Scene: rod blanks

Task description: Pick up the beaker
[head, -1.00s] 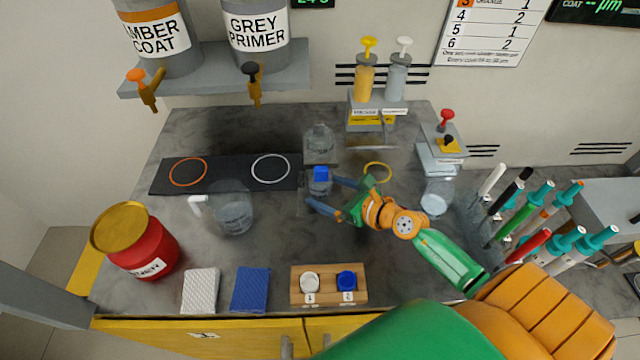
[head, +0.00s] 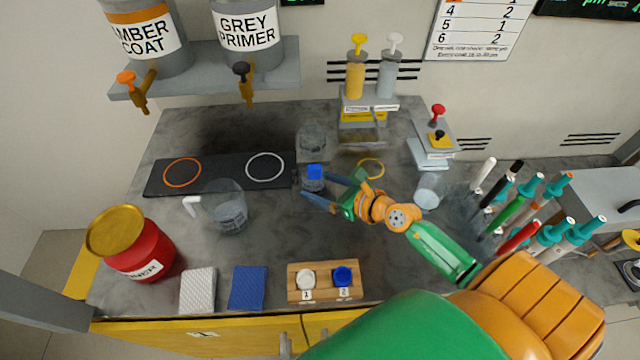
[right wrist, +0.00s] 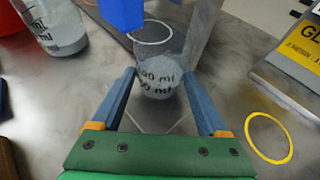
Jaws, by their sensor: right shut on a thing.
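A small clear beaker (head: 313,184) with black ml markings stands on the grey bench, just in front of the dark mat. A blue block (head: 314,171) shows at its top; I cannot tell how it is attached. In the right wrist view the beaker (right wrist: 158,78) is between the two blue fingers, with grey content low inside. My right gripper (head: 318,187) reaches in from the right and is shut on the beaker, one finger on each side. The beaker looks upright, and I cannot tell any gap below it. My left gripper is not in view.
A yellow ring (head: 371,168) lies right.

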